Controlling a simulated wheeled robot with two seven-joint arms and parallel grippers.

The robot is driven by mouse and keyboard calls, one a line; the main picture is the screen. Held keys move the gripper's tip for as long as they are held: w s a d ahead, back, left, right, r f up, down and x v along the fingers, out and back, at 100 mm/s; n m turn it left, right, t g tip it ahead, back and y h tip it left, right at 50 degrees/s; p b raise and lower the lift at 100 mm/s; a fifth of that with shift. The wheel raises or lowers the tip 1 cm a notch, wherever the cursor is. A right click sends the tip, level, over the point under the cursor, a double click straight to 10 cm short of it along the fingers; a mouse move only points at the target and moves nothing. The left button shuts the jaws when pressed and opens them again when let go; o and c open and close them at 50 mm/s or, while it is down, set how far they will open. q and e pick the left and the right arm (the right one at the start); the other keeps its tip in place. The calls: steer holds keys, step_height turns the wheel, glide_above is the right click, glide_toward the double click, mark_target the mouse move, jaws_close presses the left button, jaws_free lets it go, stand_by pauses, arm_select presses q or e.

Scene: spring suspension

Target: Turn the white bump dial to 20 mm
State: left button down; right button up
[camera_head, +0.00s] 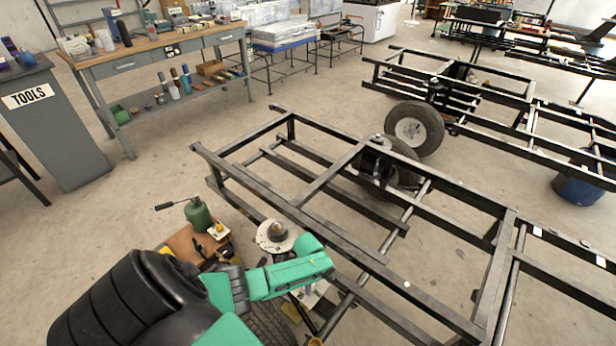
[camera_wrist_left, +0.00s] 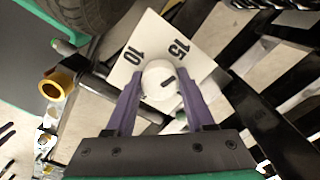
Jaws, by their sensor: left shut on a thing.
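The white bump dial (camera_wrist_left: 158,92) is a round white knob in the left wrist view, with a short black mark pointing right and slightly up. It sits on a tilted white plate (camera_wrist_left: 152,38) printed with "10" at the upper left and "15" at the upper right. The mark points clockwise of the "15". No "20" is readable; the lower part of the plate is hidden by my gripper. My left gripper (camera_wrist_left: 156,96) has its two purple fingers on either side of the knob, shut on it. In the head view my left arm hides the dial. My right gripper is not in view.
Dark frame rails (camera_head: 405,285) run close to the right of my arm. A tyre (camera_wrist_left: 85,12) and a brass-coloured tube end (camera_wrist_left: 51,89) are near the gripper. A white disc (camera_head: 266,244) and a green canister (camera_head: 199,217) stand beyond my arm.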

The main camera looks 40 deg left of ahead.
arm_select(q)
steer(key=m, duration=0.3)
steer(key=shift+m, duration=0.4)
steer(key=m, duration=0.3)
steer(key=shift+b, duration=0.35)
steer(key=m, duration=0.5)
steer(key=shift+f+b, duration=0.1)
steer(key=shift+b, duration=0.25)
steer(key=shift+m+b, duration=0.3)
steer(key=shift+m, duration=1.2)
steer(key=shift+c, duration=1.3)
jaws_free()
steer(key=shift+w, duration=0.1)
